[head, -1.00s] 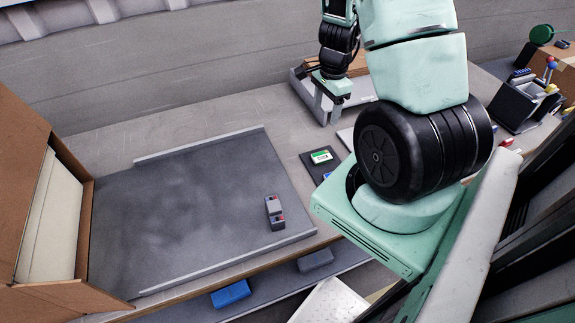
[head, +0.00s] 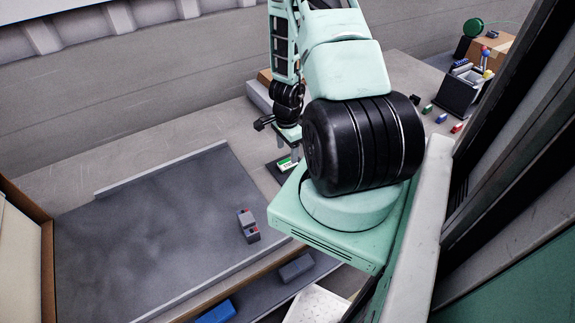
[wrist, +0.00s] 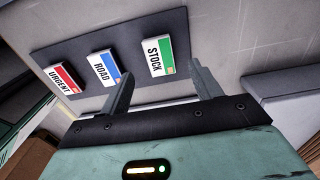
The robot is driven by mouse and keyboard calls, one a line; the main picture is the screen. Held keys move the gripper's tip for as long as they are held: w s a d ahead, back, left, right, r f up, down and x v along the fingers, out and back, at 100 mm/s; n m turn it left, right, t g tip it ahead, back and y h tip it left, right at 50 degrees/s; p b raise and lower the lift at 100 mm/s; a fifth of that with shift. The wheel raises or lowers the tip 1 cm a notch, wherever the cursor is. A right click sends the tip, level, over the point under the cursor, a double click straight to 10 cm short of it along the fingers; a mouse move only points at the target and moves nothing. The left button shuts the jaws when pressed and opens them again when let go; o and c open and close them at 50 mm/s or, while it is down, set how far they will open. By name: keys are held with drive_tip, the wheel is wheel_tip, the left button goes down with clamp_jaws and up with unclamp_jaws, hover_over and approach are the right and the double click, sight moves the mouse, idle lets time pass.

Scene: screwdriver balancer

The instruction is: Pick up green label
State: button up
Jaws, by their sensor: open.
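The green label (wrist: 158,56), white with a green edge and the word STOCK, lies on a dark board (wrist: 125,52), the rightmost of three labels. My gripper (wrist: 163,74) is open and empty, its fingers on either side of the view of the green label; the label shows ahead of and between the fingertips. In the head view the green label (head: 287,163) shows just below my gripper (head: 288,153), partly hidden by a finger. I cannot tell the exact gap.
The blue ROAD label (wrist: 104,67) and red URGENT label (wrist: 62,80) lie to its left. A dark organiser (head: 462,92) and small coloured pieces stand at right.

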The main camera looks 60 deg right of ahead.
sight(288, 163)
drive_tip(key=shift+f+p, duration=0.75)
drive_tip(key=shift+f, duration=1.95)
drive_tip(key=c, duration=1.2)
